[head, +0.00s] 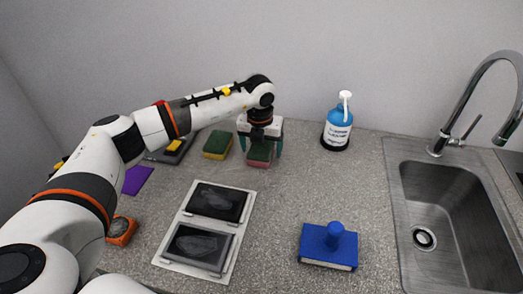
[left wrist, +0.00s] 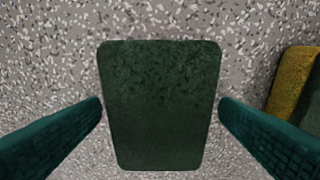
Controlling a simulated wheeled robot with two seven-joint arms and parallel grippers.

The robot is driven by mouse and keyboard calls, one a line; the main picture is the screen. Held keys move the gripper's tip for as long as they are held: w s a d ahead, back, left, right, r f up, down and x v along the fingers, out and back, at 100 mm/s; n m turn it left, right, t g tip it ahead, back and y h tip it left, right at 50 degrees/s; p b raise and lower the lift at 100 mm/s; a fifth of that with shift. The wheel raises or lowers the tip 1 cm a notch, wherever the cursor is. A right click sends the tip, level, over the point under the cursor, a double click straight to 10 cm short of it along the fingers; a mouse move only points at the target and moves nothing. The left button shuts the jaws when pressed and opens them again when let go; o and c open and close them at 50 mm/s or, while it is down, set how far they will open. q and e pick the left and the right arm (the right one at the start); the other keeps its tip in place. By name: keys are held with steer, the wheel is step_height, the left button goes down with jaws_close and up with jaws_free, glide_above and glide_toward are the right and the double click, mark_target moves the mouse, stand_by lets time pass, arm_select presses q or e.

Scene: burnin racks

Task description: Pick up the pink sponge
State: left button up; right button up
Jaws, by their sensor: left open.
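The pink sponge (head: 259,161) has a dark green top and a pink side that shows in the head view. It lies flat on the grey counter near the back. In the left wrist view only its green top (left wrist: 160,105) shows. My left gripper (head: 261,150) points down over it from above, fingers open. In the left wrist view the open fingers (left wrist: 160,118) are on either side of the sponge, with a small gap at each side. My right gripper is in neither view.
A yellow and green sponge (head: 217,144) lies just left of the pink one and shows at the right edge of the left wrist view (left wrist: 294,85). A blue bottle (head: 337,128), a blue brush block (head: 328,246), a white tray (head: 165,260) and the sink (head: 440,210) stand around.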

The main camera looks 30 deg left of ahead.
mark_target(261, 148)
arm_select(q)
steer(key=c, duration=1.1)
steer(key=shift+o, duration=0.2)
steer(key=shift+r, duration=0.15)
step_height(261, 148, up, 10)
steer(key=b, duration=0.1)
steer(key=shift+o, duration=0.7)
steer(key=shift+c, duration=0.5)
